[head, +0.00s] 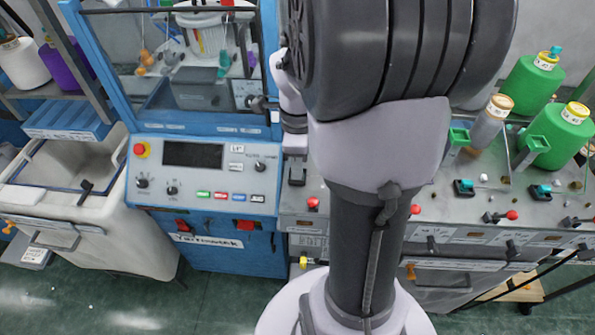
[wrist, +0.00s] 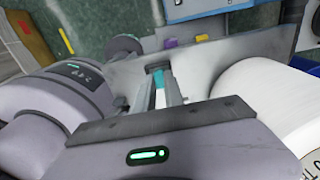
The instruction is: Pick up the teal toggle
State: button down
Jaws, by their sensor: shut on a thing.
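In the wrist view my gripper (wrist: 160,82) is shut on a teal toggle (wrist: 158,77), which shows as a small strip between the two grey fingers. A dark base or slot (wrist: 157,68) shows at the fingertips, at the far end of the teal piece. Whether the two are joined cannot be told. In the head view my arm fills the middle and hides where the gripper meets the toggle. Two other teal toggles (head: 464,185) (head: 542,188) sit on dark bases on the grey panel at the right.
A blue machine with a control panel (head: 205,175) and a white bin (head: 85,205) are at the left. The green floor (head: 130,315) is open in front.

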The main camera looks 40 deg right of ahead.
jog(key=shift+r, duration=0.1)
jog(key=shift+r, duration=0.25)
jog(key=r, duration=0.3)
jog(key=shift+s+d+p, duration=0.15)
jog(key=shift+s+p, duration=0.15)
jog(key=shift+s, duration=0.05)
jog(key=s+d, duration=0.2)
jog(key=s, duration=0.2)
jog(key=s+d+r, duration=0.1)
jog(key=s+d, duration=0.1)
jog(key=s, duration=0.3)
jog(key=s+d, duration=0.2)
jog(key=s, duration=0.2)
jog(key=shift+s+d+r, duration=0.15)
jog(key=shift+s+d, duration=0.15)
jog(key=shift+s, duration=0.1)
jog(key=shift+r, duration=0.1)
